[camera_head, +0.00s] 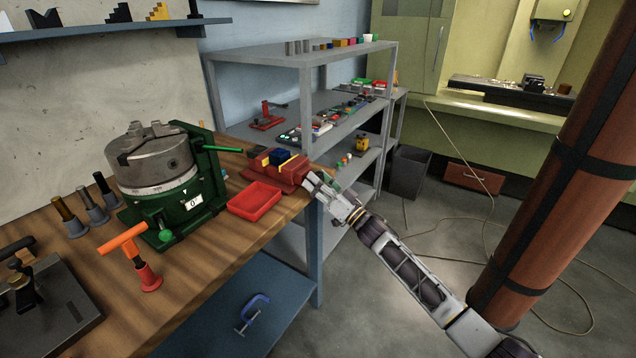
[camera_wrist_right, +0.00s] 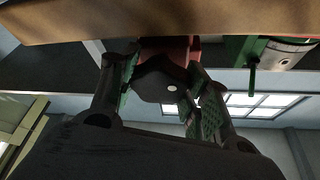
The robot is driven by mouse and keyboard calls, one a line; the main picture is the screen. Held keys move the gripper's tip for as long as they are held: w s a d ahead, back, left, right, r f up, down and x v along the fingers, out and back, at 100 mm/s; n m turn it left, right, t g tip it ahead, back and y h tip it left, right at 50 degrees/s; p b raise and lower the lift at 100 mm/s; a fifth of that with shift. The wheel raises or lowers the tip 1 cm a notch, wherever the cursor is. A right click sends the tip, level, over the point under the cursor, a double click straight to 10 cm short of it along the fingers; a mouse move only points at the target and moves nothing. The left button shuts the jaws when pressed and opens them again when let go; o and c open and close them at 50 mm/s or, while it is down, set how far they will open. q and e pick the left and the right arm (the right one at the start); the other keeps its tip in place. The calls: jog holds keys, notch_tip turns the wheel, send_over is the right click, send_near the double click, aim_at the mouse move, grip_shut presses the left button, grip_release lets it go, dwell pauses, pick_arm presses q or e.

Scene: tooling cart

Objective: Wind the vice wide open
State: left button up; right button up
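The small red vice (camera_head: 262,172) sits on the wooden bench near its right end. A dark blue block (camera_head: 279,157) shows at its top, with yellow pieces beside it. My right gripper (camera_head: 311,184) is at the vice's right end. In the right wrist view, the fingers of my right gripper (camera_wrist_right: 165,88) stand on either side of a dark knob (camera_wrist_right: 158,88) on the red vice body (camera_wrist_right: 172,48). The green finger pads are very close to the knob; whether they press on it I cannot tell. My left gripper is not in view.
A red tray (camera_head: 254,202) lies in front of the vice. A green rotary table (camera_head: 186,205) with a grey chuck (camera_head: 150,160) stands to the left; its green handle reaches toward the vice. An orange T-handle tool (camera_head: 122,240) stands nearer. A grey shelf (camera_head: 300,60) is behind.

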jog(key=shift+n+g+y, duration=0.3)
jog(key=shift+n+y, duration=0.2)
jog(key=shift+n, duration=0.6)
jog(key=shift+d+n+g+y+b, duration=0.1)
jog(key=shift+n+g+y+b, duration=0.35)
jog(key=shift+n, duration=1.05)
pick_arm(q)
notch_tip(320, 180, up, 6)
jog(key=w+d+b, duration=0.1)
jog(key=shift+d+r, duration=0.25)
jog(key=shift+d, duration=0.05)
pick_arm(e)
jog(key=shift+n+g+y, duration=0.5)
jog(key=shift+n+g, duration=0.25)
jog(key=shift+n, duration=0.55)
jog(key=shift+n+g+y, duration=0.45)
jog(key=shift+n+g, duration=0.25)
jog(key=shift+n, duration=0.6)
jog(key=o, duration=0.7)
jog(key=shift+w, duration=0.1)
jog(key=shift+o, duration=0.2)
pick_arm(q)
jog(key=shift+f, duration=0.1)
